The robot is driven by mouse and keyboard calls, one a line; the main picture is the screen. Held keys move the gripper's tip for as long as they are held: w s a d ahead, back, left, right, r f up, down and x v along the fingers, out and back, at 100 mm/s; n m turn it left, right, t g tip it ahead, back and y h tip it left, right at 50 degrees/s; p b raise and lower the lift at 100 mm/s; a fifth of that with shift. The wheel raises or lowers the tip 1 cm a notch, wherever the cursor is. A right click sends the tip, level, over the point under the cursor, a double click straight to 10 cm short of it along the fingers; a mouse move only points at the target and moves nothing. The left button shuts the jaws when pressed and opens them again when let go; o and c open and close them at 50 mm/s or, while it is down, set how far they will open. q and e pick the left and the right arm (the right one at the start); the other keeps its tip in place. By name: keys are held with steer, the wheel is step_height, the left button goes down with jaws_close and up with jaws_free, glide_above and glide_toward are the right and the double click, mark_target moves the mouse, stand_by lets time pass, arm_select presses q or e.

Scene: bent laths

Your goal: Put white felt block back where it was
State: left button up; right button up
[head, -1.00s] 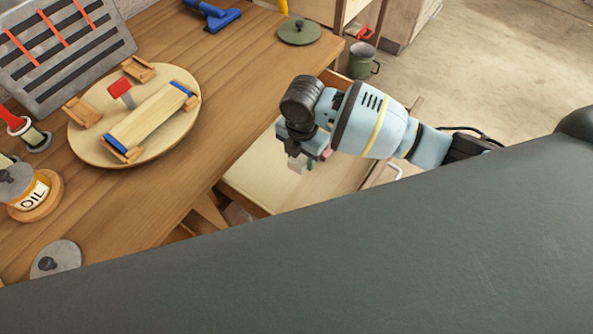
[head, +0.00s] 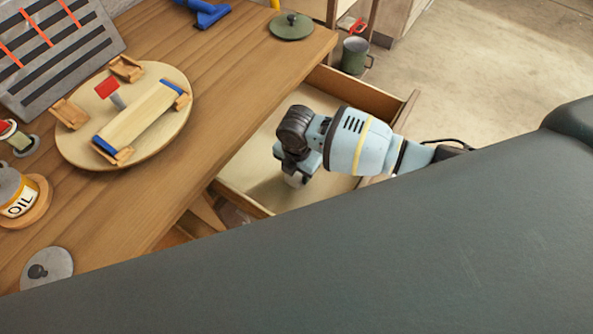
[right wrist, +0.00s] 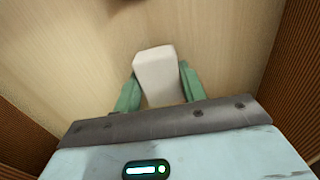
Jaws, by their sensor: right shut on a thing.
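My right gripper (head: 294,181) is low over the open drawer (head: 258,172) under the workbench, fingers pointing down. In the right wrist view its green fingers (right wrist: 158,92) are shut on the white felt block (right wrist: 156,68), one finger on each side. I cannot tell whether the block touches the drawer floor. My left gripper is not in view.
The drawer's side walls (right wrist: 292,75) stand on both sides of the gripper. The pale drawer floor (right wrist: 80,55) around the block looks mostly clear. The wooden bench (head: 215,75) holds a round board (head: 75,150), an oil can (head: 18,200) and a green lid (head: 291,27).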

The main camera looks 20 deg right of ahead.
steer(key=shift+f, duration=0.25)
steer(key=shift+f, duration=0.1)
steer(key=shift+f, duration=0.1)
steer(key=o, duration=0.9)
steer(key=shift+o, duration=0.2)
steer(key=shift+r, duration=0.45)
step_height(320, 180, up, 10)
steer(key=shift+r+p, duration=0.1)
steer(key=shift+p, duration=0.7)
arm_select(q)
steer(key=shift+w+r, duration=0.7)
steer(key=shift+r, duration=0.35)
arm_select(e)
steer(key=shift+r, duration=0.65)
